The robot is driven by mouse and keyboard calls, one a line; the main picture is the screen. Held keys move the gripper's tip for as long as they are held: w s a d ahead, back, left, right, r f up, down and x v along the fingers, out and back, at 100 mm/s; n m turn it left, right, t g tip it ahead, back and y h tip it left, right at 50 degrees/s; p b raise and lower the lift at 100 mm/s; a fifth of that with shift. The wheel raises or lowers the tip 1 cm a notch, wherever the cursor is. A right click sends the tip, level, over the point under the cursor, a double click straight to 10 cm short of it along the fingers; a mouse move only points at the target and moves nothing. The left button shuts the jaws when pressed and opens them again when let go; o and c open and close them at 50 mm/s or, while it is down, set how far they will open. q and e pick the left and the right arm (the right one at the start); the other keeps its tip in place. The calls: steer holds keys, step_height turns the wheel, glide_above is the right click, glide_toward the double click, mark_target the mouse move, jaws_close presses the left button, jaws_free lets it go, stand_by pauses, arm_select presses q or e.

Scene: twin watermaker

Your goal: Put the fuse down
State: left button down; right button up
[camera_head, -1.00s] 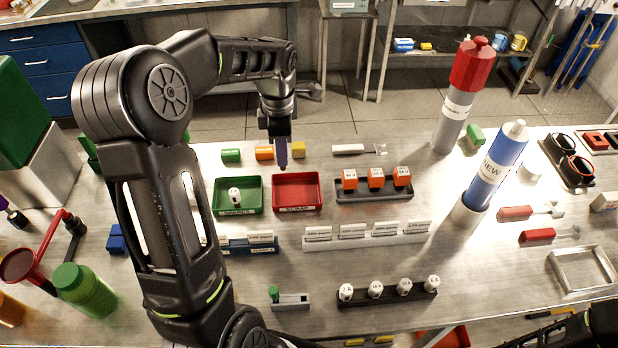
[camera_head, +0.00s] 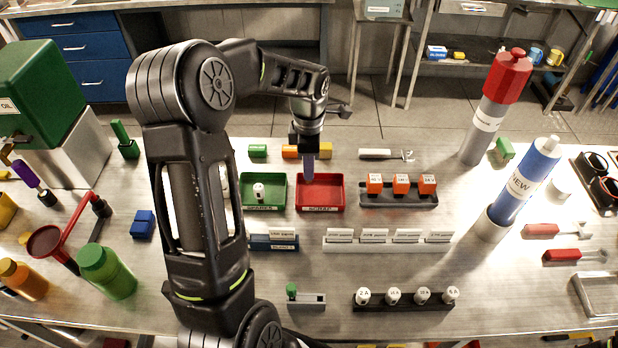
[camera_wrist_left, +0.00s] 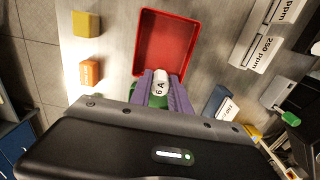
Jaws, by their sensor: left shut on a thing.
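My left gripper (camera_head: 309,178) points down at the back edge of the red tray marked SCRAP (camera_head: 341,180). In the left wrist view, its purple fingers (camera_wrist_left: 160,98) are shut on a white fuse (camera_wrist_left: 160,85) marked "6 A", with the red tray (camera_wrist_left: 190,43) just beyond. In the head view the held fuse is hidden. The green tray marked SPARES (camera_head: 277,200) stands left of the red one and holds a white fuse (camera_head: 259,190). The red tray's visible floor looks empty. My right gripper is not in view.
A dark rack with several orange-topped blocks (camera_head: 400,200) stands right of the red tray. Coloured blocks (camera_head: 258,151) lie behind the trays. A pale label rack (camera_head: 388,246) and a black rack of white fuses (camera_head: 405,306) are in front. My left arm covers the table's left-middle.

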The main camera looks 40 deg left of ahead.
mark_target(309, 182)
arm_select(q)
step_height(309, 182, down, 5)
steer(key=shift+f+b, duration=0.1)
steer(key=shift+b, duration=0.9)
steer(key=c, duration=1.2)
jaws_free()
steer(key=shift+c, duration=0.2)
